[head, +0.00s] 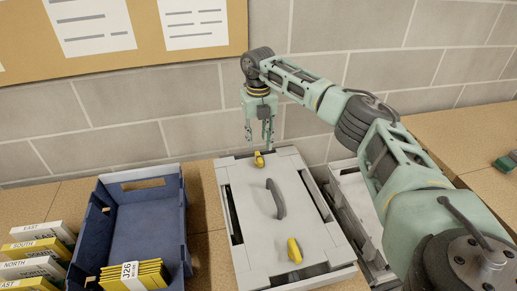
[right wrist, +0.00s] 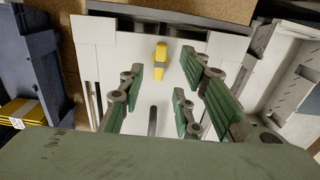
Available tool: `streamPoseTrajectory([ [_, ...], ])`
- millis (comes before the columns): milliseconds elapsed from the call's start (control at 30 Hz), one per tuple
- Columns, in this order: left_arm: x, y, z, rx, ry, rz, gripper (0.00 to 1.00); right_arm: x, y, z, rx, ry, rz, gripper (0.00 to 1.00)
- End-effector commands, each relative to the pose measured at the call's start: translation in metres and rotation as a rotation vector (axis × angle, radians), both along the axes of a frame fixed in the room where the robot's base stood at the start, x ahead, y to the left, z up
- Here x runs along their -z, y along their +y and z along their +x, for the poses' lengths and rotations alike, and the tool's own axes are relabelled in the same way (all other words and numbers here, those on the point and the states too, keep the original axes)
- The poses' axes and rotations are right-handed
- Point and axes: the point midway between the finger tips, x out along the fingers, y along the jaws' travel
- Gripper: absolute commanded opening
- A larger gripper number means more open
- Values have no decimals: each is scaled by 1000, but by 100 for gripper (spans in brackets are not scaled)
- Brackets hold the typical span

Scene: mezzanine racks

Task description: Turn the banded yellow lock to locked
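A pale grey case lid (head: 262,219) lies on the bench, with a yellow lock at its far edge and another at its near end. The far yellow lock (head: 259,159) seems to carry a dark band. In the right wrist view this lock (right wrist: 160,63) points roughly lengthwise along the lid. The near yellow lock (head: 294,250) shows no clear band. My right gripper (head: 258,138) is just above the far lock, pointing down. In the right wrist view its green-padded fingers (right wrist: 165,90) are apart, with nothing between them. My left gripper is out of view.
A dark curved handle (head: 276,199) stands up from the lid's middle. A blue crate (head: 182,225) with yellow banded cards (head: 135,274) is on the left. A grey tray (head: 350,200) is close on the right. A block wall (head: 120,130) rises behind.

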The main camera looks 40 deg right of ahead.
Motion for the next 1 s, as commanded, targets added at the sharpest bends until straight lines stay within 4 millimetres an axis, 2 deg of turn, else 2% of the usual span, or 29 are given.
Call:
streamPoseTrajectory([
  [33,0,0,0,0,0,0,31,-13,0,1,0,-3,0,31],
  [100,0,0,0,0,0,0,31,-27,0,1,0,-2,0,31],
  [333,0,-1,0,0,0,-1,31,-55,0,0,0,1,1,31],
  [1000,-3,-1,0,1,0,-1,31,-63,0,0,0,1,0,31],
])
